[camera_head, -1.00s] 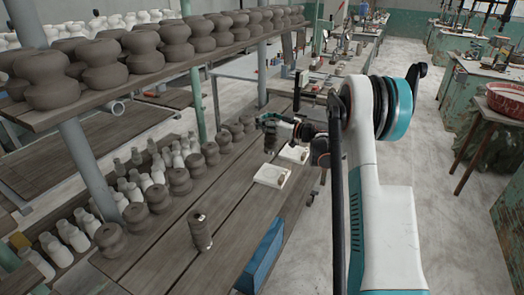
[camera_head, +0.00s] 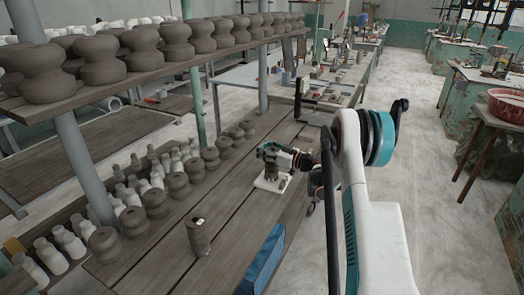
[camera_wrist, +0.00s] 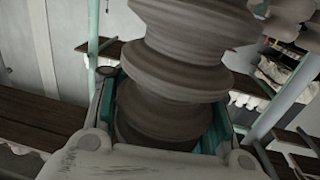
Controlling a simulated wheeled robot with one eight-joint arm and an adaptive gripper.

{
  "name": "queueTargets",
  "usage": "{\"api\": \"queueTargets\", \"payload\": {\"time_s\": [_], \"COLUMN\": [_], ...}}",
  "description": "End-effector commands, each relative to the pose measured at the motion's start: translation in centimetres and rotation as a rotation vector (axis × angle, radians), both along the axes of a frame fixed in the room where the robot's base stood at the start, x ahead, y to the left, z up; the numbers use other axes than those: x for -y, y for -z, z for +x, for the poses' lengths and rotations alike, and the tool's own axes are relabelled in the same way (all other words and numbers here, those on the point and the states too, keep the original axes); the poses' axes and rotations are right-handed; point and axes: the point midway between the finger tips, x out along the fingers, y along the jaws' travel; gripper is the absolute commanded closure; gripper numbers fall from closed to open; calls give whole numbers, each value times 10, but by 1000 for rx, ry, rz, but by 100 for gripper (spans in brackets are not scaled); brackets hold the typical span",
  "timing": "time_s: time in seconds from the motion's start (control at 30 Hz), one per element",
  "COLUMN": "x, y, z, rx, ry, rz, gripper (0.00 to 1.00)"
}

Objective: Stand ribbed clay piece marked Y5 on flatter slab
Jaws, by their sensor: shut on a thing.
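My gripper (camera_head: 271,151) is shut on a dark grey ribbed clay piece (camera_head: 271,171), held roughly upright over a pale slab (camera_head: 262,184) on the bench. I cannot tell whether its lower end touches the slab. In the wrist view, the ribbed piece (camera_wrist: 180,75) fills the middle between the teal fingers of my gripper (camera_wrist: 165,120). No mark can be read on it. A second pale slab, seen earlier just beyond this one, is now hidden behind my gripper and wrist. Another ribbed clay piece (camera_head: 200,238) with a small white label stands on the bench nearer me; the label is unreadable.
Rows of dark clay pots (camera_head: 155,200) and white bottles (camera_head: 66,240) line the bench's left side. A shelf of dark pots (camera_head: 173,42) overhangs it, carried on posts. A blue box (camera_head: 263,260) sits at the near right edge. The bench between the labelled piece and the slab is clear.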

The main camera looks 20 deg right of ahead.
Motion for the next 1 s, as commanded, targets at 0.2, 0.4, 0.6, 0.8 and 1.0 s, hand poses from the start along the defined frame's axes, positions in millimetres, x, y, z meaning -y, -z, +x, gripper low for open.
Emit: {"api": "queueTargets", "payload": {"time_s": [0.2,0.4,0.6,0.8,1.0], "x": [0,0,0,0,14], "y": [1,2,2,0,-3], "z": [0,0,0,0,-20], "rx": [1,0,0,0,0], "ry": [0,0,0,0,2], "rz": [1,0,0,0,0], "gripper": [100,38,36,36,36]}}
